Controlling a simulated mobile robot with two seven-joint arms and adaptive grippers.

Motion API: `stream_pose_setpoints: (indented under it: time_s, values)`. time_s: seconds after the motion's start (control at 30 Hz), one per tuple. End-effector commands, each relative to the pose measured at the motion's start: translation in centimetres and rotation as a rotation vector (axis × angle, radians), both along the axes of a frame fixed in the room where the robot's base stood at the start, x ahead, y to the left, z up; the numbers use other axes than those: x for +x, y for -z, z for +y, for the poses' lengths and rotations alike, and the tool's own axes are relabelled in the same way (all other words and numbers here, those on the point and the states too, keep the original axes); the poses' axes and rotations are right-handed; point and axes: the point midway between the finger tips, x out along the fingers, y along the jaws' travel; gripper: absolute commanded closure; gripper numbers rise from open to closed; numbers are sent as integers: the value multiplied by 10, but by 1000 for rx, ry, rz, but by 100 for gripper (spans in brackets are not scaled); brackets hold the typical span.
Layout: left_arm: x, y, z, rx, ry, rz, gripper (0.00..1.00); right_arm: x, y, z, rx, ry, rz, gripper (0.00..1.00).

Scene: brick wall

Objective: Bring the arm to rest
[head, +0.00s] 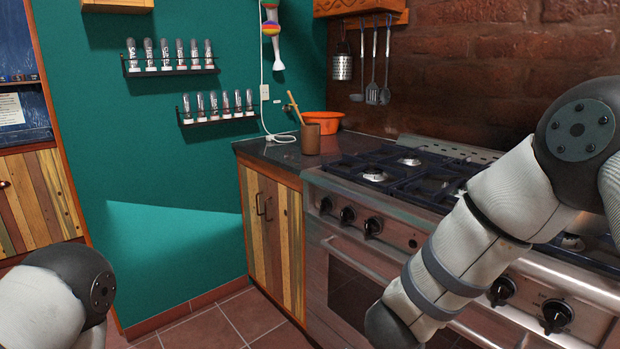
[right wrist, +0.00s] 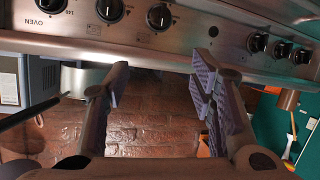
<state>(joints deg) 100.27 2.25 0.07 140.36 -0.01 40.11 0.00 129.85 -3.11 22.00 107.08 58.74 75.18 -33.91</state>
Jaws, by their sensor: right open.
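My right arm (head: 470,240) reaches in from the right in the head view, in front of the stove. Its gripper is out of the head view. In the right wrist view my right gripper (right wrist: 160,82) is open, with its two dark ridged fingers spread apart and nothing between them. The stove front with its knobs runs across the top of that view, close to the fingers. My left arm (head: 55,300) shows only as a rounded link at the lower left of the head view. My left gripper is not in view.
The stove (head: 350,225) has black grates and front knobs. A dark counter holds a brown cup (head: 310,139) and an orange bowl (head: 331,123). Utensils (head: 372,94) hang on the brick wall. A metal pot (right wrist: 84,80) shows in the right wrist view. Tiled floor (head: 240,318) lies open at bottom centre.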

Motion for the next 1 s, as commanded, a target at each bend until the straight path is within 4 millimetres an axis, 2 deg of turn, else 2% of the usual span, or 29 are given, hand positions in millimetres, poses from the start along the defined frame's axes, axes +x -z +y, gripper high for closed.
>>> stream_pose_setpoints:
  time_s: [0.03, 0.07, 0.1, 0.17, 0.2, 0.27, 0.3, 0.33, 0.4, 0.5, 0.6, 0.7, 1.0]
  values:
    - [1, 0, 0, 0, 1, -2, 43, -18, 47, 0, 24, -85, 96, 50]
    - [1, 0, 0, 0, 1, -2, 43, -31, 73, 1, 48, -136, 153, 50]
    - [1, 0, 0, 0, 0, -2, 43, -52, 107, 3, 84, -195, 235, 50]
    - [1, 0, 0, 1, -1, -3, 43, -90, 152, 5, 144, -269, 366, 50]
    - [1, -1, 1, 1, -1, -2, 43, -120, 178, 6, 187, -310, 455, 50]
    - [0, -1, 1, 1, -1, -2, 43, -170, 212, 7, 257, -353, 596, 50]
    - [0, -1, 1, 1, -1, -2, 43, -206, 229, 7, 304, -375, 693, 50]
    - [0, -1, 1, 1, -1, -2, 43, -233, 240, 7, 338, -386, 764, 50]
    - [0, -1, 1, 1, -1, -2, 43, -293, 255, 7, 415, -401, 918, 50]
    - [1, -1, 0, 1, -1, -2, 43, -362, 261, 7, 502, -401, 1093, 50]
    - [1, -1, 1, 1, -1, -2, 43, -403, 258, 6, 554, -394, 1200, 50]
    - [1, -1, 1, 1, -1, -3, 43, -419, 256, 7, 575, -391, 1242, 50]
    - [1, -1, 1, 1, -1, -3, 43, -420, 256, 7, 577, -392, 1244, 50]
